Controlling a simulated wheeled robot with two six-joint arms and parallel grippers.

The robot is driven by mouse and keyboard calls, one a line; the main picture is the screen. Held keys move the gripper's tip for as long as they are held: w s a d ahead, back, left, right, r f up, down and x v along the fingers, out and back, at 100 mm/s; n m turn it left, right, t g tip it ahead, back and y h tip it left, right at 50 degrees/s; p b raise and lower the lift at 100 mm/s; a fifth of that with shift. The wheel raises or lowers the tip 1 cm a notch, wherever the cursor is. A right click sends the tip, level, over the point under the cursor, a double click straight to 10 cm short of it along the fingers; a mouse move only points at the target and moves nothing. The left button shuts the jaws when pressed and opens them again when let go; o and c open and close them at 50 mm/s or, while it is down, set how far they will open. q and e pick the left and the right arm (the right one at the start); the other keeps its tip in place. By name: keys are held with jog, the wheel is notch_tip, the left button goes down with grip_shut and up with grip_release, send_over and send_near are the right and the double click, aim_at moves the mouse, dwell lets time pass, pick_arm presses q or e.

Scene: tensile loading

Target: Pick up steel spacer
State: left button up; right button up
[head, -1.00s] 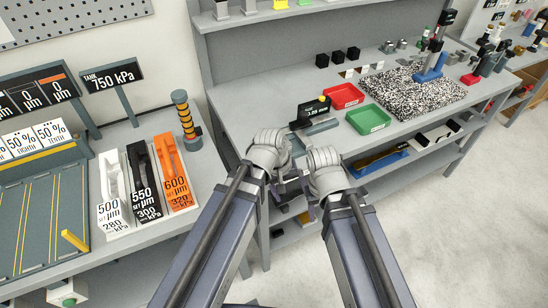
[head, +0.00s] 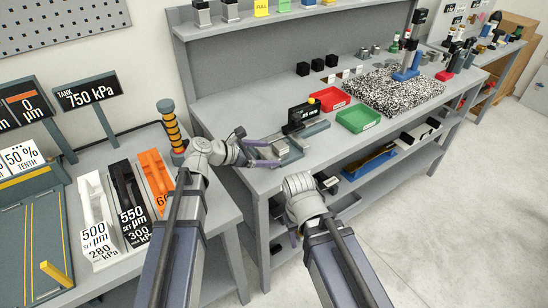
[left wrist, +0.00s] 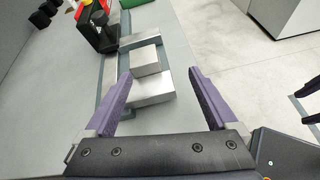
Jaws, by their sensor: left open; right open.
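A small bright steel block (left wrist: 146,61), which looks like the steel spacer, sits between two larger steel blocks in the left wrist view. They belong to a gauge (head: 304,131) with a black display on the bench. The spacer also shows in the head view (head: 281,147). My left gripper (head: 280,151) is open at the bench's front edge, reaching toward the gauge. In the left wrist view its purple fingers (left wrist: 160,74) stand apart, with the nearer steel block between them and the spacer just ahead. My right gripper (head: 318,222) is open and empty, low in front of the bench.
A red tray (head: 329,98) and a green tray (head: 357,120) lie right of the gauge. A speckled mat (head: 375,92) is beyond. A striped post (head: 171,128) stands on the left bench near my left arm. A lower shelf runs under the bench.

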aim_at(275, 148)
pick_arm(q)
jog(key=shift+w+a+r+n+t, duration=0.2)
jog(key=shift+w+a+n+t, duration=0.1)
jog(key=shift+w+a+n, duration=0.25)
jog(key=shift+w+a+r+n+t, duration=0.15)
jog(key=shift+w+a+n+t, duration=0.2)
jog(key=shift+w+n, duration=0.25)
jog(key=shift+w+d+f+b, duration=0.1)
jog(key=shift+d+b, duration=0.15)
jog(key=shift+b, duration=0.1)
jog(key=shift+b+x, duration=0.4)
jog(key=shift+x, duration=0.65)
jog(key=b+x, duration=0.1)
jog(key=x, duration=0.1)
jog(key=b+x, duration=0.1)
jog(key=x, duration=0.1)
jog(key=shift+s+d+f, duration=0.2)
jog(key=shift+d+f, duration=0.2)
jog(key=shift+d, duration=0.05)
jog(key=shift+w+d, duration=0.15)
jog(key=shift+d, duration=0.05)
jog(key=shift+c, duration=0.7)
grip_shut()
pick_arm(e)
jog(key=f, duration=0.4)
jog(key=shift+w+a+f, duration=0.1)
jog(key=shift+w+a, duration=0.15)
jog(key=shift+w, duration=0.05)
